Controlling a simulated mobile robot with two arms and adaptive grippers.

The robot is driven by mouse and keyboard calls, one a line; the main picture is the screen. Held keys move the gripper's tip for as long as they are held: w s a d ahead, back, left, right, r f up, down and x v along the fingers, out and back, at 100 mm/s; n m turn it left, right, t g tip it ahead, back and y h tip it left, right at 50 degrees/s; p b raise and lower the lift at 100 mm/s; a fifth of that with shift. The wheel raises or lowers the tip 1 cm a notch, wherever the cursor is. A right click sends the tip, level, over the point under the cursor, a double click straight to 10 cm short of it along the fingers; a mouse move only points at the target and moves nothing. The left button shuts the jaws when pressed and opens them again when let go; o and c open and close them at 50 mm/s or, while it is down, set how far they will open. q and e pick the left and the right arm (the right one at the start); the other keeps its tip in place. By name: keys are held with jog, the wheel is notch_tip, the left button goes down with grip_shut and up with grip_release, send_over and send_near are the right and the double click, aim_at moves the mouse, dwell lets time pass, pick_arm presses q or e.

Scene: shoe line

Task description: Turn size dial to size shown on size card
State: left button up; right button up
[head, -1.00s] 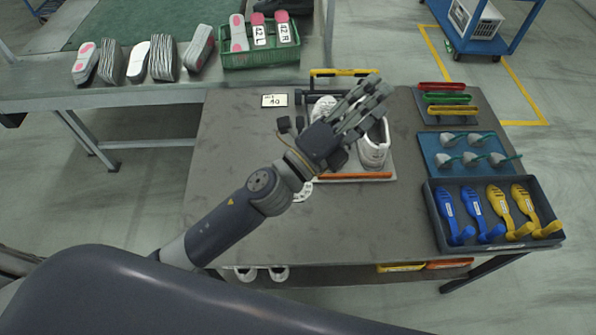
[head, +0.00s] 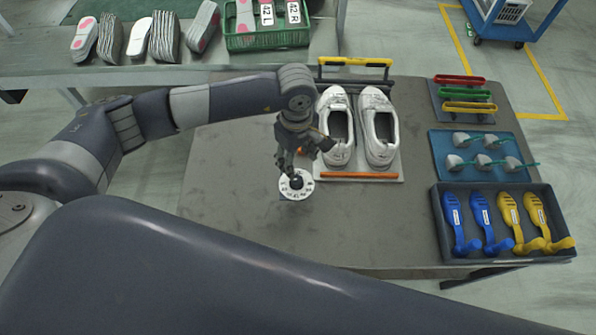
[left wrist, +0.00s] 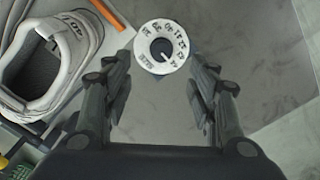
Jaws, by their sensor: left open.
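The size dial (head: 298,187) is a round white disc with dark numbers and a dark centre knob, on the table left of the shoes. In the left wrist view the dial (left wrist: 143,48) is just ahead of the fingertips, its knob showing a pale pointer mark aimed toward the lower right of that view. My left gripper (head: 292,166) is just above the dial, pointing down. In the left wrist view its two fingers (left wrist: 160,80) are apart with nothing between them.
White shoes (head: 380,130) stand on a board with an orange strip (head: 358,175), beside a yellow-handled frame (head: 355,62). To the right are colored handles, a blue tray (head: 440,140) and a dark tray (head: 510,256) of shoe tools. The front-middle table is clear.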

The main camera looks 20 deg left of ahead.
aim_at(297, 180)
pick_arm(q)
notch_tip(297, 180, down, 9)
jog(key=shift+a+r+p, duration=0.1)
jog(key=shift+a+p, duration=0.05)
jog(key=shift+p, duration=0.95)
jog(key=shift+f, duration=0.9)
jog(key=c, duration=1.1)
